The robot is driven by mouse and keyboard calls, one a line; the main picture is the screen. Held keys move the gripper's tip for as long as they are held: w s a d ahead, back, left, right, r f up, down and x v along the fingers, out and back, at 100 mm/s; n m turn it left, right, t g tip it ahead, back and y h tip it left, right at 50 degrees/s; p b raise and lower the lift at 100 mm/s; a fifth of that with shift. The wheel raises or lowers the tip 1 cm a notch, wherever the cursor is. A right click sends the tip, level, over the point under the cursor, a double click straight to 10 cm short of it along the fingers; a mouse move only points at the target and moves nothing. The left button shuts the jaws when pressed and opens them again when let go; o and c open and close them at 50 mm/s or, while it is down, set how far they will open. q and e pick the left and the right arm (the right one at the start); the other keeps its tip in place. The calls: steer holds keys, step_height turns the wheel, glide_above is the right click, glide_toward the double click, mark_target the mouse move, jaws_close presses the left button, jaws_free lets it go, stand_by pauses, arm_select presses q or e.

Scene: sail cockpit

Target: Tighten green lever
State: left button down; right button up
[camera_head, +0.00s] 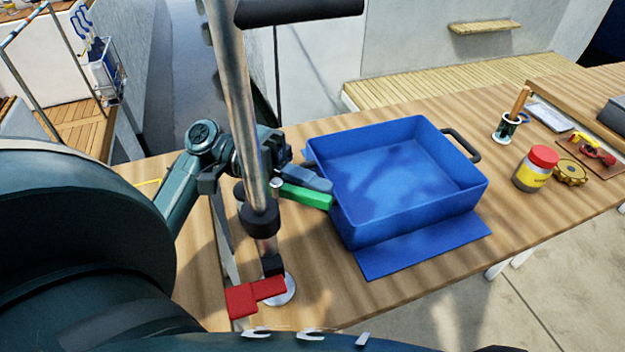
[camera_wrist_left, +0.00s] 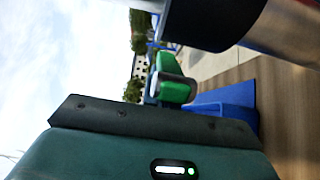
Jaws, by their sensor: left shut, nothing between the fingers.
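The green lever (camera_head: 303,195) sticks out to the right from the upright metal pole (camera_head: 247,130), just left of the blue bin. My left gripper (camera_head: 296,172) is behind the pole, close above and beside the lever; its fingers are shut and empty. Part of it is hidden by the pole, and I cannot tell whether it touches the lever. In the left wrist view the green lever (camera_wrist_left: 173,82) shows beyond the dark front edge of my gripper, below a dark cylindrical part. My right gripper is not in view.
A blue bin (camera_head: 465,205) stands on the wooden table (camera_head: 340,305) right of the lever, close to my left gripper. A red lever (camera_head: 255,297) sits low by the pole's base. A red-lidded jar (camera_head: 535,170) and a cup (camera_head: 507,127) with tools stand further right.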

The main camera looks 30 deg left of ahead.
arm_select(q)
step_height(320, 180, up, 10)
stand_by(0.7)
